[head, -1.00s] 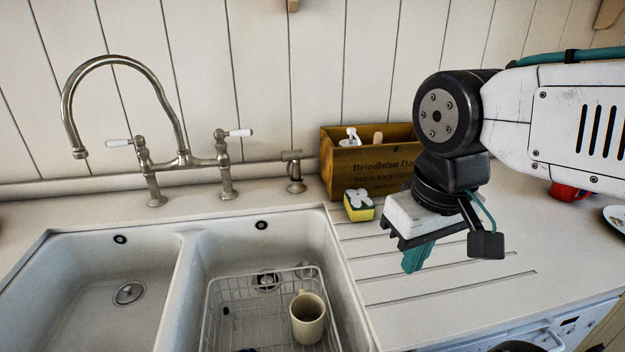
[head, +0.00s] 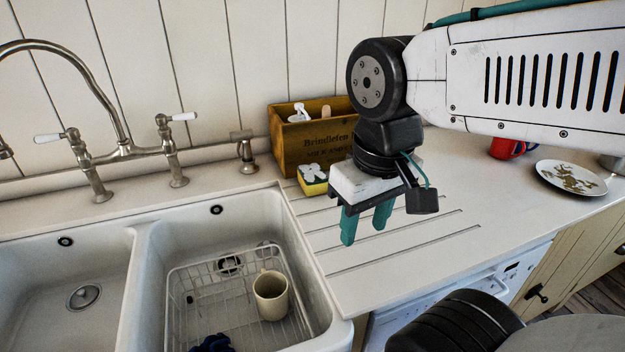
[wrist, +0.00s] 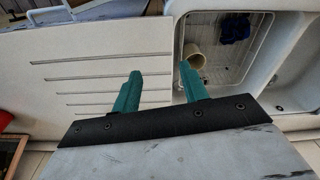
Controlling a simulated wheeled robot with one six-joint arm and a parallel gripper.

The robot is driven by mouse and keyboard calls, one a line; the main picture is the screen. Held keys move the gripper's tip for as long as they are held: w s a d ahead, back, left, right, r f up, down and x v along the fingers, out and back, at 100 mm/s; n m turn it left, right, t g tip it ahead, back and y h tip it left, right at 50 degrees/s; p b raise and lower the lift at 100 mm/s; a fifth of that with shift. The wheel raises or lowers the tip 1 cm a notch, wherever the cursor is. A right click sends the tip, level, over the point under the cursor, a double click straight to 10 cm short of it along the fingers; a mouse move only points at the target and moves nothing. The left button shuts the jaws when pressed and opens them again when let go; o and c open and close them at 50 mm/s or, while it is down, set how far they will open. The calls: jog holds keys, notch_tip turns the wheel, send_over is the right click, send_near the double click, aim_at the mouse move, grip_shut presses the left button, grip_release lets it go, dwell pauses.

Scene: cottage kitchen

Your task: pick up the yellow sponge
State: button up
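The yellow sponge (head: 314,188) lies on the white drainboard in front of the wooden box, right of the sink. It has a dark green layer and a white flower-shaped piece on top. My gripper (head: 365,232) hangs over the drainboard, to the right of the sponge and nearer the camera. Its two teal fingers point down and stand apart with nothing between them. In the wrist view the open fingers (wrist: 160,85) show above the drainboard edge and sink, and the sponge is not visible there.
A wooden box (head: 300,148) holding bottles stands behind the sponge. The double sink has a wire rack (head: 190,300) with a cream mug (head: 270,296). A red mug (head: 505,148) and a patterned plate (head: 571,178) stand on the right. The grooved drainboard (head: 400,262) is clear in front.

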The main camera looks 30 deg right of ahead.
jog(key=o, duration=0.7)
jog(key=w, duration=0.2)
jog(key=w+d+g, duration=0.1)
jog(key=shift+f+m, duration=0.3)
jog(key=shift+f, duration=0.05)
jog(key=m+t, duration=0.1)
jog(key=m, duration=0.1)
send_near(312, 172)
notch_tip(312, 172, down, 4)
jog(key=shift+w+a+f, duration=0.1)
jog(key=shift+w+f, duration=0.05)
jog(key=shift+w, duration=0.05)
jog(key=shift+n, duration=0.3)
jog(key=shift+w+f, duration=0.2)
jog(key=shift+f, duration=2.95)
